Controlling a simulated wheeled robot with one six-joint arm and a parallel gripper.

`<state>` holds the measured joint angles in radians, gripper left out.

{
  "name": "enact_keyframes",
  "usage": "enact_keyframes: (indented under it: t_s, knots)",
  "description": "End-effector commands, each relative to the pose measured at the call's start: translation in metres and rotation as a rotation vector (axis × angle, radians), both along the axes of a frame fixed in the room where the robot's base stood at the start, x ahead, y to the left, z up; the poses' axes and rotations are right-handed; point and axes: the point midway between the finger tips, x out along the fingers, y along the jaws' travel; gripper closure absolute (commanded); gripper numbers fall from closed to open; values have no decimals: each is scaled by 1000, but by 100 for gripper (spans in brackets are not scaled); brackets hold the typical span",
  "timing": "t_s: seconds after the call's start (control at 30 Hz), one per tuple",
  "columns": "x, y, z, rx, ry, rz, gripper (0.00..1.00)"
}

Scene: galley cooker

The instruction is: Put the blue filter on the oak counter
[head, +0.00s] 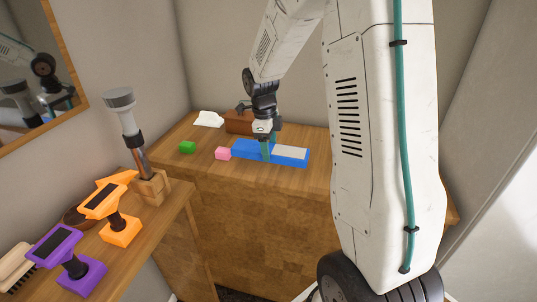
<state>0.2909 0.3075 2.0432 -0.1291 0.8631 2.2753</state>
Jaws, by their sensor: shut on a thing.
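The blue filter (241,150) is a long flat blue piece with a pale grey panel on its right half. It is at the wooden counter (205,170) by the back wall, on or just above the top; I cannot tell whether it touches. My gripper (266,150) points down over the filter's left half, with its teal fingers shut on it. The finger that shows is in front of the filter's near side; the other finger is mostly hidden.
A brown box (238,122) and white cloth (208,119) lie behind. The left counter holds an orange device (120,231), a purple device (80,275) and a tall grey-headed tool (127,115).

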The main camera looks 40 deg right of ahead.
Motion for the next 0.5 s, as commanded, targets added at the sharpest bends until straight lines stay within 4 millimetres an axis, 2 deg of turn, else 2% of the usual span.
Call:
enact_keyframes:
  t_s: [0.07, 0.2, 0.3, 0.5]
  knots:
    - [8, -1, -2, 0, 1, 0, 65]
    - [5, -1, -26, 2, 4, 0, 65]
    - [5, -1, -36, 1, 2, -1, 65]
    - [5, -1, -36, 0, 0, -1, 65]
